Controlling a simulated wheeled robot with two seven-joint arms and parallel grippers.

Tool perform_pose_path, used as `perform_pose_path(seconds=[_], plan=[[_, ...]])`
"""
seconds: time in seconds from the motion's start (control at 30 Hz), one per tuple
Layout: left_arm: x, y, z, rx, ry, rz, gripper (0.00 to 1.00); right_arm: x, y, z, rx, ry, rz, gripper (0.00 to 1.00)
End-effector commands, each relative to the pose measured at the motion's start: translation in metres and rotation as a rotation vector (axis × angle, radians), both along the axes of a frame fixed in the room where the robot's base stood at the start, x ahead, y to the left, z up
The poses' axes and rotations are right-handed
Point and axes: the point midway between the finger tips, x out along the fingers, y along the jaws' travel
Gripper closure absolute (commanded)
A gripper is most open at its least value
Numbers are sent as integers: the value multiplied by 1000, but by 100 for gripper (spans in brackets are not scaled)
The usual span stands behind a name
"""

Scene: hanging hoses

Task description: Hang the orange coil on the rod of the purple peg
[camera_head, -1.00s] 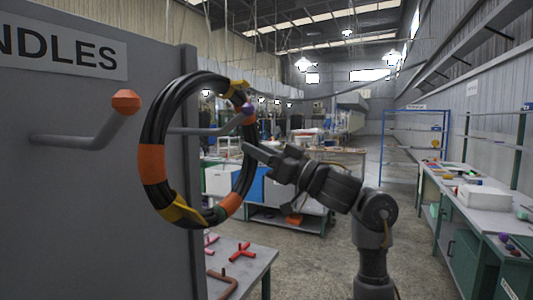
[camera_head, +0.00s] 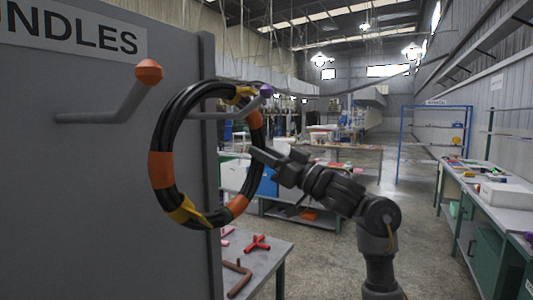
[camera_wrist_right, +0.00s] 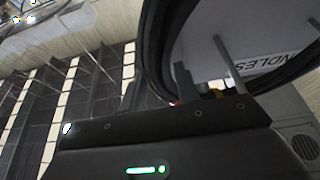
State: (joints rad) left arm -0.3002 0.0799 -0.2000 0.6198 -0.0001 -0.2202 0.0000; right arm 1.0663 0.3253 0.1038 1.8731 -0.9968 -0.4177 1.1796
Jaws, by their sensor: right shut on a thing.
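The orange coil (camera_head: 160,170) is a black hose ring with orange bands and yellow ties, hanging upright in front of the grey panel. My right gripper (camera_head: 258,154) is shut on its right side. The purple peg (camera_head: 266,91) has a grey rod with a purple tip. Part of the rod shows inside the ring's opening, and the tip shows just outside the ring's upper right. Whether the rod passes through the ring, I cannot tell. In the right wrist view, the coil (camera_wrist_right: 153,45) arcs close past my gripper's fingers (camera_wrist_right: 208,75). My left gripper is not in view.
An orange-tipped peg (camera_head: 149,72) sticks out of the grey panel (camera_head: 60,200) left of the coil. A table (camera_head: 262,262) with red and brown pieces stands below right of the panel. The floor at right of my arm is open, up to a long workbench (camera_head: 490,205).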

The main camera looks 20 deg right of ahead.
Motion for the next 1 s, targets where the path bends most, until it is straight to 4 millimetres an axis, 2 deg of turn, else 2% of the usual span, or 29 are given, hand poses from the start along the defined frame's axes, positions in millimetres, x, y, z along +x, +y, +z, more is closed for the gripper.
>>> perform_pose_path(seconds=[0.23, 0.27, 0.43, 0.77, 0.87, 1.0], plan=[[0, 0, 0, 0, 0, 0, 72, 0, 0, 2, 5, -1, 0, 100], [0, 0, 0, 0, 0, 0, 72, 0, 0, 2, 5, -1, 0, 67], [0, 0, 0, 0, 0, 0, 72, 0, 0, 1, 3, -2, 0, 44], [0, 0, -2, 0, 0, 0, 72, -1, -1, -3, -3, 1, -1, 42], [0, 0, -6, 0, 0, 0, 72, -8, -8, -8, -3, 0, -3, 42], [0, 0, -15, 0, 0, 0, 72, -27, -24, -18, -4, -2, -5, 42]])
